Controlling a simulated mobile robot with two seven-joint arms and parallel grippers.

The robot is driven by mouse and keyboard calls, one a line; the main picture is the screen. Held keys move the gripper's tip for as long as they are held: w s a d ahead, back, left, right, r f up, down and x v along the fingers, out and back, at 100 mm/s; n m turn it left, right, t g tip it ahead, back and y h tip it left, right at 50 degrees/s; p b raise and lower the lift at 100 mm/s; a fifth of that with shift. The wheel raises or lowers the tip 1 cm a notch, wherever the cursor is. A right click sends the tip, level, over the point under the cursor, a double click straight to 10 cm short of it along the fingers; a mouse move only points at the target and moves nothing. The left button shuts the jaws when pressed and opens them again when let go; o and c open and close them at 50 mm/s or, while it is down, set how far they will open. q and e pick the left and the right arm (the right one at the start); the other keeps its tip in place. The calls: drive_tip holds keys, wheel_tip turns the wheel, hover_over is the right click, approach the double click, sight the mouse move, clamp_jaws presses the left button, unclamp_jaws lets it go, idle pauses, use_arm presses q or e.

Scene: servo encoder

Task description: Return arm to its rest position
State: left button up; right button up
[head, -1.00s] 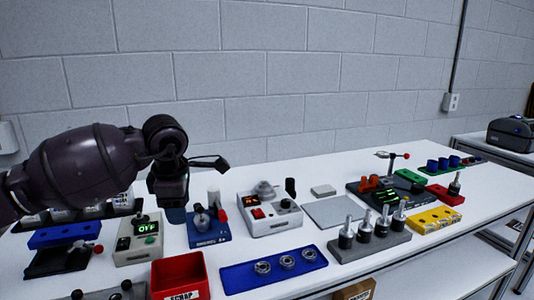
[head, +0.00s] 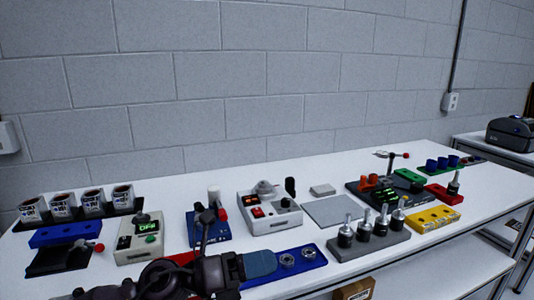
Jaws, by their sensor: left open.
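My left arm comes in along the bottom left of the head view. Its gripper (head: 258,264) points right, low in front of the table. It is open and I see nothing held in it. The gripper covers the left part of the blue tray (head: 318,257), where two metal rings (head: 287,260) still show. The arm hides most of the red scrap bin (head: 180,258). My right gripper is out of view.
The white table (head: 150,190) carries several fixtures: a grey box with a green display (head: 140,240), a white device with a red display (head: 268,213), a grey block of posts (head: 370,240) and a yellow block (head: 434,219). A rack of cups (head: 78,204) stands at back left.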

use_arm(q)
drive_tip(key=s+a+f+n+t+y, duration=0.1)
drive_tip(key=a+f+n+t+y, duration=0.4)
drive_tip(key=n, duration=0.6)
drive_tip(key=a+f+n+t+y, duration=0.35)
drive_tip(key=a+n+y, duration=0.4)
drive_tip(key=n, duration=0.25)
drive_tip(key=s+a+f+n+t+y, duration=0.1)
drive_tip(key=a+f+n+t+y, duration=0.2)
drive_tip(key=a+n+t+y, duration=0.55)
drive_tip(key=s+a+f+n+g, duration=0.4)
drive_tip(key=s+f+n+g, duration=0.4)
drive_tip(key=s+f+g, duration=0.15)
drive_tip(key=s+a+f+n+g, duration=0.1)
drive_tip(key=s+f+n+g, duration=0.2)
drive_tip(key=s, duration=0.6)
drive_tip(key=s+a+f+n+g, duration=0.1)
drive_tip(key=s+f+n+g, duration=0.15)
drive_tip(key=s+g, duration=0.45)
drive_tip(key=w+f+m+t+h, duration=0.1)
drive_tip(key=w+f+t, duration=0.6)
drive_tip(key=t, duration=0.3)
drive_tip(key=shift+w+d+f+m+h+p, duration=0.2)
drive_tip(key=shift+w+d+m+h+p, duration=0.1)
drive_tip(key=shift+p, duration=0.1)
